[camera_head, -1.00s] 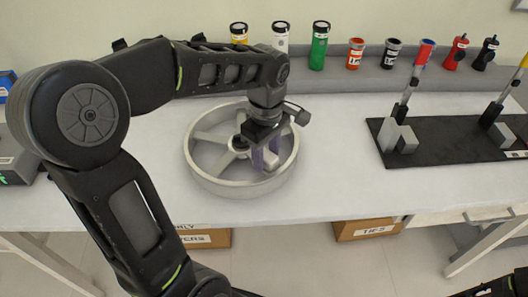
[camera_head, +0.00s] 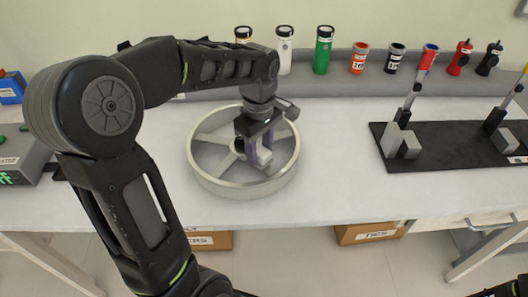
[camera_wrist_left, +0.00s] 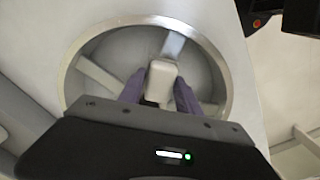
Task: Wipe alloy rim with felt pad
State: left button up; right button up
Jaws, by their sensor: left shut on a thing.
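The alloy rim (camera_head: 207,170) is a round, silver-grey wheel lying flat on the white table, with spokes across its middle. My left gripper (camera_head: 257,156) reaches down over the rim's inside, right of its hub. Its purple fingers are shut on the pale felt pad (camera_head: 264,157). In the left wrist view the pad (camera_wrist_left: 162,78) sits between the two fingers (camera_wrist_left: 158,95), inside the circle of the rim (camera_wrist_left: 80,55). Whether the pad touches a spoke I cannot tell. Of my right arm, only a dark part shows at the lower right corner; its gripper is out of view.
A black board (camera_head: 440,160) with grey blocks and upright tools lies at the right. Several bottles and cups, one a green bottle (camera_head: 323,50), stand along the back ledge. A grey device (camera_head: 22,150) is at the left edge. The table between rim and board is clear.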

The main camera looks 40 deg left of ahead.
aim_at(259, 149)
pick_arm(q)
jog(key=shift+a, duration=0.1)
jog(key=shift+r+p, duration=2.35)
jog(key=shift+r, duration=0.7)
jog(key=shift+r+p, duration=1.2)
jog(key=shift+r, duration=0.3)
